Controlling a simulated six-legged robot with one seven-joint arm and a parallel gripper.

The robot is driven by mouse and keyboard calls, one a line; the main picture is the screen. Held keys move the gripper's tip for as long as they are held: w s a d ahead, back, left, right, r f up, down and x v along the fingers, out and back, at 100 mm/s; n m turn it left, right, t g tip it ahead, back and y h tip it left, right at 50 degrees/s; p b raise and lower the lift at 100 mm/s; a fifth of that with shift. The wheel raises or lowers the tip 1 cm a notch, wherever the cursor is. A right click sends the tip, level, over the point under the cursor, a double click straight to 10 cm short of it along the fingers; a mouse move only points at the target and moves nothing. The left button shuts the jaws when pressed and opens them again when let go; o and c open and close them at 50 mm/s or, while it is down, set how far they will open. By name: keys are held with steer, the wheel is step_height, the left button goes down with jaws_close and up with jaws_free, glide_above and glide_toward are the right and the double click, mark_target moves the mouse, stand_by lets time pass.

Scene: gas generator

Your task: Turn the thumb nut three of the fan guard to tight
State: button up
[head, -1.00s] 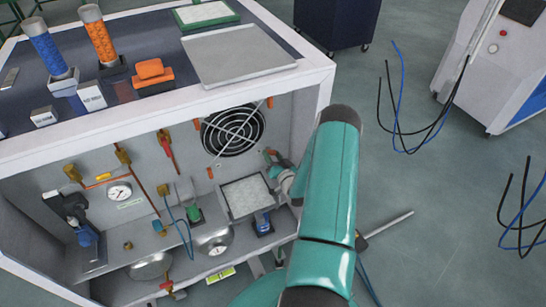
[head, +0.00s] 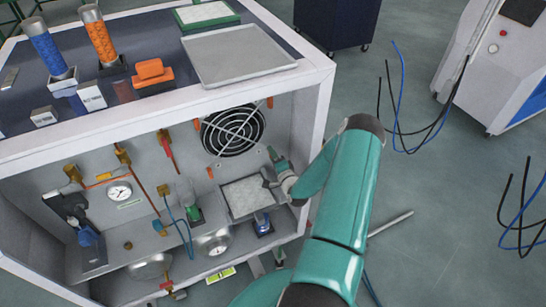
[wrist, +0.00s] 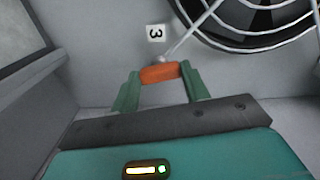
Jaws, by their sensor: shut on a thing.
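The fan guard (head: 232,131) is a wire grille over a round black fan on the back wall of the cabinet. It also shows at the top right of the wrist view (wrist: 252,40). Thumb nut three is an orange bar (wrist: 160,73) below the label "3" (wrist: 155,33) in the wrist view, lying nearly level across the picture. My gripper (wrist: 160,76) has its two green fingers at the nut's ends, shut on it. In the head view my gripper (head: 273,156) is at the guard's lower right, and hides this nut.
Other orange thumb nuts sit at the guard's upper right (head: 270,102), upper left (head: 196,125) and lower left (head: 210,173). A square filter panel (head: 246,196) is below the guard. The cabinet's right side wall (head: 310,140) is close to my gripper and arm.

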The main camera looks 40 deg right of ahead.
steer(key=shift+m, duration=0.9)
steer(key=o, duration=1)
steer(key=v, duration=1.4)
